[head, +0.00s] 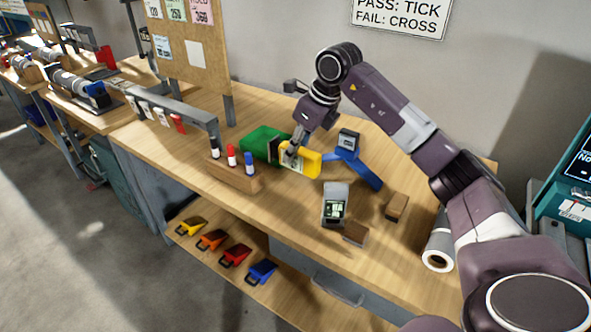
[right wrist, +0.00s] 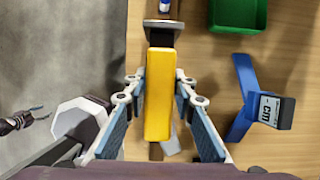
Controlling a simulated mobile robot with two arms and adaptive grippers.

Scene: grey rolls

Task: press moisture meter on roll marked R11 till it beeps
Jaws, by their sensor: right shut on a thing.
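My right gripper (head: 292,149) is shut on a yellow device (head: 308,163) with a pale face, above the wooden bench. In the right wrist view the yellow device (right wrist: 158,95) lies between both fingers, with a dark part at its far end. I cannot tell for certain that it is the moisture meter. A grey handheld device (head: 335,204) with a lit screen stands on the bench. A grey roll (head: 440,241) lies at the bench's right side, partly behind my arm. No R11 mark is readable. My left gripper (right wrist: 38,113) shows small at the right wrist view's left; its jaw state is unclear.
A green bin (head: 262,143), a marker block (head: 233,177) and a blue stand (head: 358,167) with a small display surround the gripper. Brown blocks (head: 397,206) lie nearer the front. More grey rolls (head: 72,83) rest on the far-left bench.

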